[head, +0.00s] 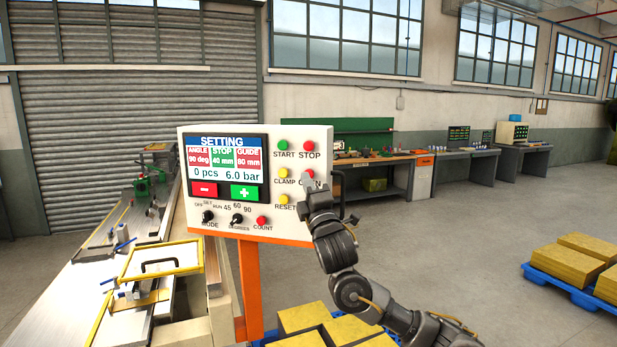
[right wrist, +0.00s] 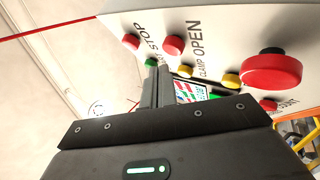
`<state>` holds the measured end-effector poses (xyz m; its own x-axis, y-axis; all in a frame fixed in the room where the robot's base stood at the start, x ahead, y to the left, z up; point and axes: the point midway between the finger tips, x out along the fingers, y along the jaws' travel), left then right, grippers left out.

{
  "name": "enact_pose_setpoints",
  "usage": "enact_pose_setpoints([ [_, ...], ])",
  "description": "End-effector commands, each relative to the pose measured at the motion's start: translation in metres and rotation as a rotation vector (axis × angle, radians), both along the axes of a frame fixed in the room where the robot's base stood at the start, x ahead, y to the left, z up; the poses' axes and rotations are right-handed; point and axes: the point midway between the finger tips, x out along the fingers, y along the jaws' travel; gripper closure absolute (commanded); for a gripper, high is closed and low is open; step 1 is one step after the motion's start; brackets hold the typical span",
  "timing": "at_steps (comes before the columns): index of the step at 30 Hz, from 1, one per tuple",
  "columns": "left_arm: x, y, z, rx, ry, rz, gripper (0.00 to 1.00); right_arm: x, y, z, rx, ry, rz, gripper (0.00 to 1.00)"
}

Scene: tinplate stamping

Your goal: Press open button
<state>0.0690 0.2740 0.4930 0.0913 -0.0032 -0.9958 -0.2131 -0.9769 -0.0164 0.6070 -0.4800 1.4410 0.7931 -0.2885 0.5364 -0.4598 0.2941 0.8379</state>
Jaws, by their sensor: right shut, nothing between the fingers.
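A white control panel (head: 255,140) with a screen and labelled buttons stands left of centre in the head view. My right gripper (head: 309,181) is shut and empty in front of its right side, covering part of the OPEN label and its button there. In the right wrist view the red OPEN button (right wrist: 174,45) shows beside its label, just beyond the closed fingertips (right wrist: 158,76). Whether the fingertips touch it I cannot tell. My left gripper is not in view.
Around it are the red STOP button (head: 308,146), green START button (head: 281,146) and yellow CLAMP button (head: 281,173). A large red button (right wrist: 272,70) juts out in the wrist view.

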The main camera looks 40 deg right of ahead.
Motion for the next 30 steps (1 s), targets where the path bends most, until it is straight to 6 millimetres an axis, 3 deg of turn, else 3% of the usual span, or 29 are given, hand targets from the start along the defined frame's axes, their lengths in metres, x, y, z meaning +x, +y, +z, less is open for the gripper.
enact_pose_setpoints([
  [12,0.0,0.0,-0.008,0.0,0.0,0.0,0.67,-0.023,0.032,-0.001,0.002,-0.002,0.003,1.0],
  [30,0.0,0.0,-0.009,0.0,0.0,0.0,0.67,-0.025,0.034,0.0,0.0,0.0,0.001,1.0],
])
